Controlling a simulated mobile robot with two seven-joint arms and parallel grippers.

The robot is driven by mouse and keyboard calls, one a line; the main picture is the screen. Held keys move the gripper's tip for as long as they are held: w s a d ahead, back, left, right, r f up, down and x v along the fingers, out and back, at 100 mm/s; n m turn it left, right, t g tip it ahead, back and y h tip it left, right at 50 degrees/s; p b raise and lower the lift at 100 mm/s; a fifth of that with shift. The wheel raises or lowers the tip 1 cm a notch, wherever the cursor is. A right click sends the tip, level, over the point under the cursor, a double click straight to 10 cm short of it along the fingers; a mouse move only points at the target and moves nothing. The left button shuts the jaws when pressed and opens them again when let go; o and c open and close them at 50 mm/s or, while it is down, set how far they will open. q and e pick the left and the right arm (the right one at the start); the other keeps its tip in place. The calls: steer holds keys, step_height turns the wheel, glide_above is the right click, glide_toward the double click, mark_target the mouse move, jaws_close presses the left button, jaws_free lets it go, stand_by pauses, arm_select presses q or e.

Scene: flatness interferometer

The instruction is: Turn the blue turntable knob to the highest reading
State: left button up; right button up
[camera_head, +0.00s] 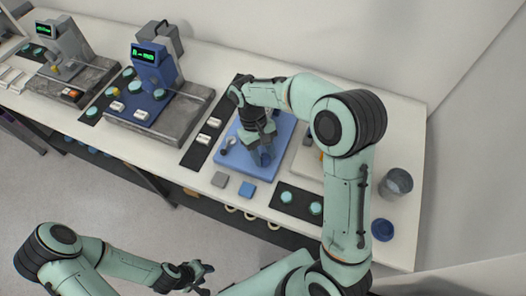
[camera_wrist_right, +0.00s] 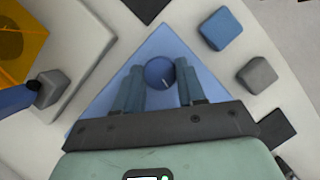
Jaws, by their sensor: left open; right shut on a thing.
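The blue turntable knob (camera_wrist_right: 159,73) is round with a pale mark line on it. It sits between the fingers of my right gripper (camera_wrist_right: 158,85) in the right wrist view, and the fingers are shut on it. In the head view my right gripper (camera_head: 262,150) reaches down over the blue base plate (camera_head: 232,160), and the arm hides the knob there. A blue instrument with a green display (camera_head: 143,52) stands to the left; its digits are too small to read surely. My left gripper (camera_head: 200,277) is open and empty, low in front of the table.
A grey block (camera_head: 220,179) and a blue block (camera_head: 248,189) lie at the table's front edge. A dark mat (camera_head: 297,202) holds teal discs. A grey cup (camera_head: 396,183) and a blue round lid (camera_head: 382,229) stand at the right.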

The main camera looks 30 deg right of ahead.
arm_select(q)
steer(key=shift+w+r, duration=0.2)
steer(key=shift+w, duration=0.05)
arm_select(e)
steer(key=shift+d+m+y, duration=0.1)
steer(key=shift+m+y, duration=0.5)
steer(key=shift+m, duration=1)
steer(key=o, duration=1)
arm_select(q)
steer(key=shift+w+r+p, duration=0.95)
steer(key=shift+w+r, duration=0.15)
steer(key=shift+w, duration=0.15)
arm_select(e)
steer(key=v, duration=1.3)
steer(key=shift+s+d+r, duration=0.1)
steer(key=shift+r, duration=0.15)
